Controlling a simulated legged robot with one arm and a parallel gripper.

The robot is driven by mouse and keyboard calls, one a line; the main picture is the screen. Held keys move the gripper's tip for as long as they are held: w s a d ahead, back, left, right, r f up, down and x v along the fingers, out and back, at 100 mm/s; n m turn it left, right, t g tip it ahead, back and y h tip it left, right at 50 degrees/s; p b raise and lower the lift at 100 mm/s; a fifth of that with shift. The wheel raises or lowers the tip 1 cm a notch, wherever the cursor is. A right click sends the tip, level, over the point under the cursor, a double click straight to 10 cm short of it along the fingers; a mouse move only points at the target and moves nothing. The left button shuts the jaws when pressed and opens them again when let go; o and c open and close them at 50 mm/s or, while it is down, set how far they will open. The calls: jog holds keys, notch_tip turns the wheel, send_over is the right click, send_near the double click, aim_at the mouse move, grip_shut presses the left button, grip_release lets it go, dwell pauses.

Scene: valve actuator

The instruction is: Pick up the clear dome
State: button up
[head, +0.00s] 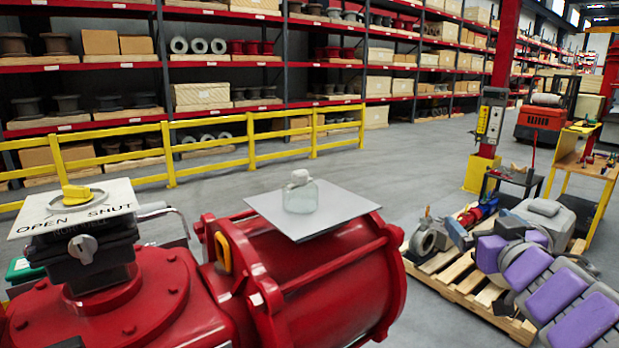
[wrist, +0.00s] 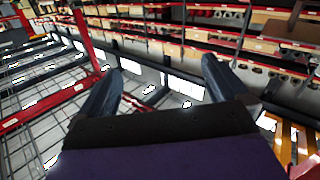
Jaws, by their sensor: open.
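The clear dome (head: 300,197) is a small see-through glass piece with a pale rounded knob on top. It stands upright on a flat grey plate (head: 345,212) that lies on top of a big red cylinder (head: 320,275). My gripper (wrist: 160,65) shows in the wrist view with its two dark fingers wide apart and nothing between them. The dome does not show in the wrist view, which looks out over shelving.
A black position indicator with an OPEN/SHUT plate (head: 78,208) and yellow pointer stands left of the dome on the red actuator body. A wooden pallet (head: 470,290) with parts lies on the floor to the right. A yellow railing (head: 210,147) and shelves stand behind.

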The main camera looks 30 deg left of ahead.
jog(key=s+a+r+n+g+y+p, duration=0.25)
jog(key=a+n+g+y, duration=0.25)
jog(key=a+y, duration=0.25)
jog(key=n+g+y, duration=0.3)
jog(key=n+g, duration=0.1)
jog(key=g, duration=0.2)
send_near(315, 190)
jog(key=x, duration=0.9)
jog(key=shift+s+a+f+p, duration=0.25)
jog(key=shift+a+f+p, duration=0.05)
jog(key=shift+a+f, duration=0.1)
jog(key=shift+w+a+r, duration=0.35)
jog(key=shift+w+a, duration=0.2)
jog(key=shift+a+f, duration=0.15)
jog(key=shift+a, duration=0.7)
jog(key=shift+a+f, duration=0.15)
jog(key=shift+a, duration=0.5)
jog(key=shift+c, duration=2.2)
jog(key=shift+d+r, duration=0.25)
jog(key=shift+d, duration=0.7)
jog(key=c, duration=0.4)
jog(key=shift+d, duration=0.15)
jog(key=shift+c, duration=1.1)
